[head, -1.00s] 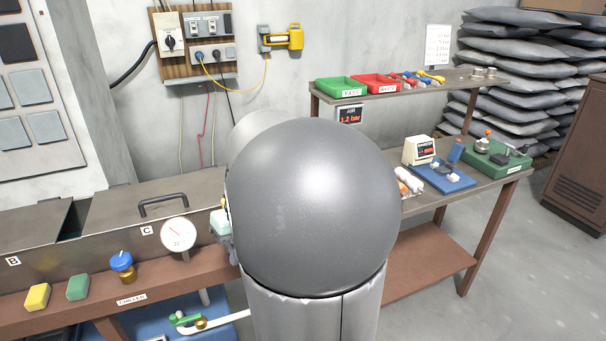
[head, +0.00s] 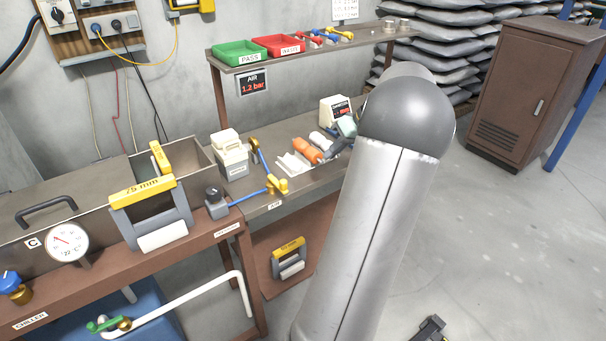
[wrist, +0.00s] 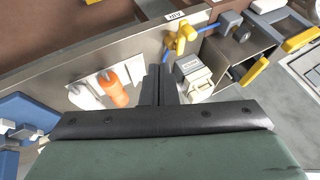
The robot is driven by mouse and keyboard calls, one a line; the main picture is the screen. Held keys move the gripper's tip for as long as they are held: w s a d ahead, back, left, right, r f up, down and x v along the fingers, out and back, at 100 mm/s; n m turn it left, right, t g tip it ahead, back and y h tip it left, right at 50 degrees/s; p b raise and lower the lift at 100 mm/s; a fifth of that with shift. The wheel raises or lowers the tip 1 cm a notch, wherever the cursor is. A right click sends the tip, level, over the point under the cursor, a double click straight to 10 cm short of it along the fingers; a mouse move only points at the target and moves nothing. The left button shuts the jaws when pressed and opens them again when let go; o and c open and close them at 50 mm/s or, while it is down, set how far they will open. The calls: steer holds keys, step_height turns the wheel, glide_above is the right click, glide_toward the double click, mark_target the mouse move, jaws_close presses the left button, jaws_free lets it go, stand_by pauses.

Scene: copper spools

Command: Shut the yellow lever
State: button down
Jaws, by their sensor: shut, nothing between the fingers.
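The yellow lever (head: 278,185) is on a valve joined to blue pipe at the front edge of the metal bench, above the AIR label. In the wrist view the yellow lever (wrist: 183,36) shows near the top, beyond my fingertips and a little to the right, apart from them. My gripper (wrist: 160,69) is shut and empty, over the bench between an orange-handled item and a white box. In the head view my arm's big grey joint hides most of the gripper; only a small part shows left of it. The lever's exact angle is hard to tell.
A white box (head: 230,155) stands left behind the valve. An AIR display (head: 253,84) reads 1.2 bar.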

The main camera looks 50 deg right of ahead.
steer(key=p, duration=0.2)
glide_toward(277, 180)
steer(key=s+d+f, duration=0.2)
steer(key=s+f, duration=0.1)
steer(key=a, duration=0.1)
steer(key=w+a, duration=0.1)
steer(key=w+a+f, duration=0.1)
steer(key=shift+a+p, duration=0.25)
steer(key=shift+p, duration=0.15)
